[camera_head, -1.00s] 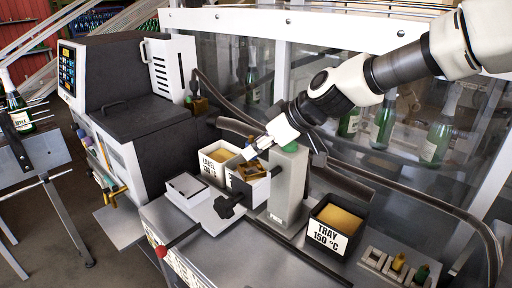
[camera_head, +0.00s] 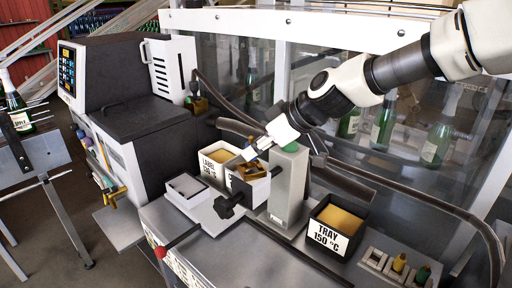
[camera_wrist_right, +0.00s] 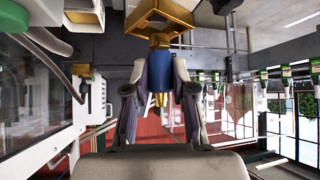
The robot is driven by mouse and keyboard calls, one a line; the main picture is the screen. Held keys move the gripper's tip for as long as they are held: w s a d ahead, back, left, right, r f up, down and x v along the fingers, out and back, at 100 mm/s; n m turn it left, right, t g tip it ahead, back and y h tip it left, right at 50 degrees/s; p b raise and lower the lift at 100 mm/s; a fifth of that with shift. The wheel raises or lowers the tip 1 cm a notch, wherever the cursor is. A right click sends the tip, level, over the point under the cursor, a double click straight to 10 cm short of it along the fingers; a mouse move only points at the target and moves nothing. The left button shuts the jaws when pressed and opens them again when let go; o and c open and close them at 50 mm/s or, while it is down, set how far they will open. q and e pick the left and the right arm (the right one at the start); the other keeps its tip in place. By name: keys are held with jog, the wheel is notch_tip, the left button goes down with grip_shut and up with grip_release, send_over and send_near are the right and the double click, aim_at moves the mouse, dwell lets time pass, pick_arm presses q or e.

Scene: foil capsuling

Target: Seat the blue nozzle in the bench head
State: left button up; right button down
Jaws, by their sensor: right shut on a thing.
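The blue nozzle (camera_wrist_right: 160,72) is between the fingers of my right gripper (camera_wrist_right: 160,88), which is shut on it. A brass-coloured tip shows at its top end in the right wrist view. The bench head has a square golden-brown opening (camera_wrist_right: 160,14), just beyond the nozzle's tip in that view. In the head view the bench head (camera_head: 250,172) is beside the grey post (camera_head: 288,185), and my right gripper (camera_head: 250,150) is at its upper edge. The nozzle is too small to make out there, and I cannot tell whether it touches the head. My left gripper is not in view.
A black tray marked 150 °C (camera_head: 334,228) stands right of the post. A rack with a yellow and a green nozzle (camera_head: 398,263) is at the front right.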

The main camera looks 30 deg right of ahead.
aim_at(256, 160)
jog(key=shift+f+b, duration=1.7)
jog(key=shift+f, duration=0.1)
jog(key=c, duration=0.9)
grip_release()
jog(key=shift+a+r, duration=0.1)
